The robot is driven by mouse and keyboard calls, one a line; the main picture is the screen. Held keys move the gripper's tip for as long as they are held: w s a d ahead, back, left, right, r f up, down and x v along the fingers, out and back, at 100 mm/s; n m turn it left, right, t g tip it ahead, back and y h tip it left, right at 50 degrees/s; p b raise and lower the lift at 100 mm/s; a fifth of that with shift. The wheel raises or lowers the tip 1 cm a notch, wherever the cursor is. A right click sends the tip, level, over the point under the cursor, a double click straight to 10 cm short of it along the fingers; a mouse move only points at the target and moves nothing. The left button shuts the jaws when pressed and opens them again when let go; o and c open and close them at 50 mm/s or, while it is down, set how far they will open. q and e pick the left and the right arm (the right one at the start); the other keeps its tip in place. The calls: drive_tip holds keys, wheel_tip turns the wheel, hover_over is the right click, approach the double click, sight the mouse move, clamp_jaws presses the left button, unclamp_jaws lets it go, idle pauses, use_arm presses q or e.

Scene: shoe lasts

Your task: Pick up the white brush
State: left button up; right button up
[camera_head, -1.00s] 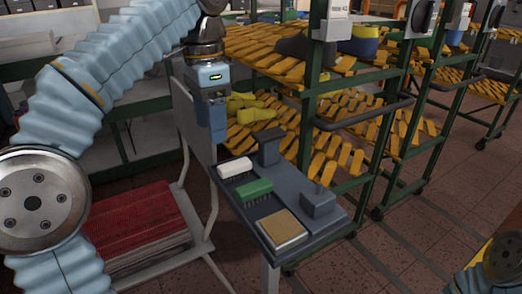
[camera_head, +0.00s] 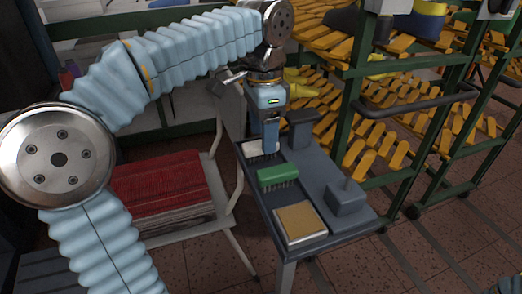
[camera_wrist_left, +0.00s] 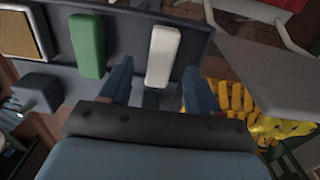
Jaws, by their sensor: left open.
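The white brush (camera_head: 252,148) lies on the small grey table (camera_head: 318,232), near its far left end, partly hidden behind my left gripper in the head view. In the left wrist view the white brush (camera_wrist_left: 163,56) shows whole from above, its long side pointing toward the gripper. My left gripper (camera_head: 266,143) points down right over the brush. In the wrist view its two blue fingers (camera_wrist_left: 158,82) are apart, one on each side of the brush's near end. Nothing is held. Whether the fingers touch the brush cannot be told. My right gripper is not in view.
A green brush (camera_head: 277,177) lies beside the white one, with a tan pad (camera_head: 300,222) nearer. Grey blocks (camera_head: 346,196) and (camera_head: 302,128) stand on the table's right side. Green racks with yellow slats (camera_head: 362,135) stand behind. A chair with red cloth (camera_head: 165,183) is at left.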

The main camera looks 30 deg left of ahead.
use_arm(q)
wheel_tip(320, 180, down, 4)
drive_tip(key=shift+s+r, duration=0.1)
drive_tip(key=shift+r, duration=0.1)
drive_tip(key=shift+c, duration=0.4)
drive_tip(key=c, duration=0.9)
drive_tip(key=shift+c, duration=0.3)
drive_tip(key=shift+r, duration=0.15)
